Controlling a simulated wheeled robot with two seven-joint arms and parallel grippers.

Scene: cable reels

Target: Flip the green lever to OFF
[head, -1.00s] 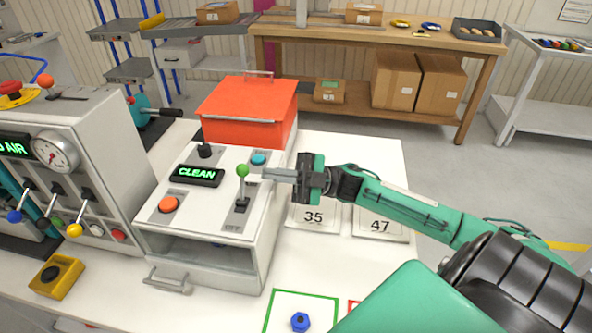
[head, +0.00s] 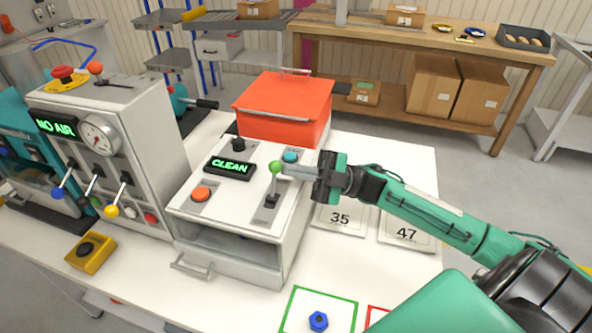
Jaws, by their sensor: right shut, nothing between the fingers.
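The stick stands roughly upright, with dark marks at the slot's near end. My right gripper (head: 288,170) is shut and empty, coming in from the right. Its fingertips are right beside the green ball; I cannot tell whether they touch it. My left gripper is not in view.
An orange button (head: 201,195), a teal button (head: 290,157) and a black knob (head: 238,144) share the box top. A red bin (head: 284,108) stands behind. A NO AIR panel (head: 105,165) with several levers is at left. Number plates (head: 340,219) lie under my right arm.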

